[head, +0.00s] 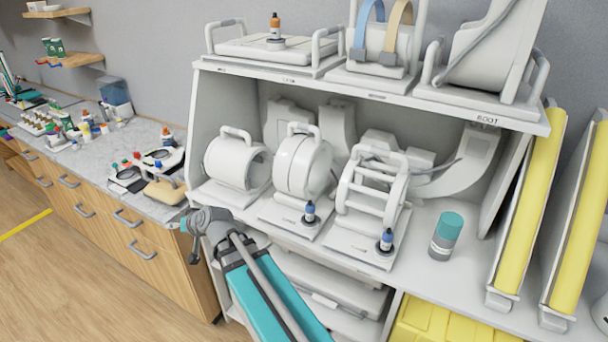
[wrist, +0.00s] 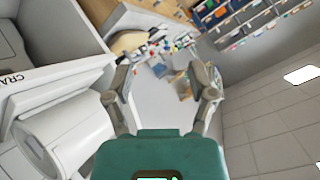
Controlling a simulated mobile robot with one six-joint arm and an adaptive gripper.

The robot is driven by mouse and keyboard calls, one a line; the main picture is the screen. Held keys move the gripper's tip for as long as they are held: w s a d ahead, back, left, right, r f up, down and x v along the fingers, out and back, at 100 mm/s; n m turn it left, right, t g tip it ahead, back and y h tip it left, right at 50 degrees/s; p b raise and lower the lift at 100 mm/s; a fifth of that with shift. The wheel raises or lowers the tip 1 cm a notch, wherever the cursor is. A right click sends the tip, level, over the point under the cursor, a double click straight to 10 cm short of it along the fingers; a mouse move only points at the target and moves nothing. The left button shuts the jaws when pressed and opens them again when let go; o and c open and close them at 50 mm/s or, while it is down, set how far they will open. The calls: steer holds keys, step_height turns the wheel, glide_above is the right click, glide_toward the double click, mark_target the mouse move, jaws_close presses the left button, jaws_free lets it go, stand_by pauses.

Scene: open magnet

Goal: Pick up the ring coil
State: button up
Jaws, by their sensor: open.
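Several white coils with handles stand on the middle shelf in the head view. One is a hollow cylinder (head: 237,163) at the left, one a thick closed-looking drum (head: 303,166) in the centre, and one an open cage of rings and bars (head: 372,188) at the right. I cannot tell for sure which is the ring coil. In the wrist view, a white rounded body (wrist: 65,138) is at the left, outside my fingers. My gripper (wrist: 166,85) is open and empty. In the head view, my arm's end is left of the shelf, and the fingers are not clear.
The white shelf unit (head: 196,120) has a board above the coils. Small bottles (head: 310,211) stand before the coils, and a teal-capped jar (head: 446,236) is to their right. A cluttered counter (head: 85,160) lies left. Yellow-padded panels (head: 527,200) stand at the right.

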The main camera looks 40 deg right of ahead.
steer(key=w+d+r+m+t+h+p, duration=0.35)
steer(key=d+r+m, duration=0.3)
steer(key=r, duration=0.35)
steer(key=w+d+r+m+t+h+p, duration=0.3)
steer(key=d+r+m+t+h+p, duration=0.15)
steer(key=d+r, duration=0.4)
steer(key=s+d+r+m+g+h+p, duration=0.3)
steer(key=d+r+m+g+h+p, duration=0.15)
steer(key=d+m+h, duration=0.45)
steer(key=m+g+h+p, duration=0.1)
steer(key=m+g+p, duration=0.3)
steer(key=m+g, duration=0.55)
glide_toward(307, 128)
steer(key=a, duration=0.2)
steer(key=shift+s+a+r+n+g, duration=0.1)
steer(key=shift+a+r+n+g, duration=0.05)
steer(key=shift+r+n+g, duration=0.3)
steer(key=shift+f, duration=0.1)
steer(key=b+x, duration=0.2)
steer(key=x, duration=0.5)
steer(key=shift+x, duration=0.8)
